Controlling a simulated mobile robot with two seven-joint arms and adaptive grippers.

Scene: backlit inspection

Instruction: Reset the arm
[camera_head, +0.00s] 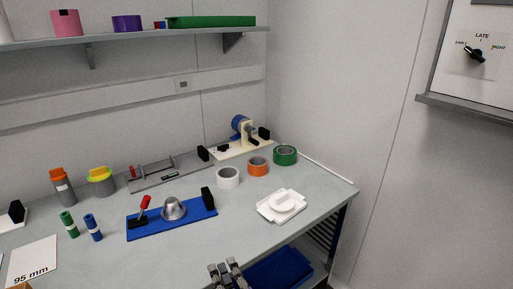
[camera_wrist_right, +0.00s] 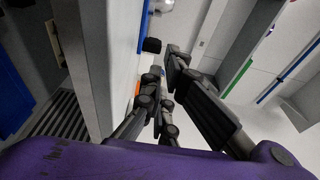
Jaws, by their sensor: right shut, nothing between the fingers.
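My right gripper (camera_head: 227,268) shows at the bottom middle of the head view, in front of the table's front edge. It is shut and holds nothing. Its dark fingers also show in the right wrist view (camera_wrist_right: 165,66), above the purple wrist housing. Most of my right arm is out of the head view. My left gripper is in neither view.
A blue bin (camera_head: 280,271) sits below the front edge. Bare tabletop lies left of the white block.

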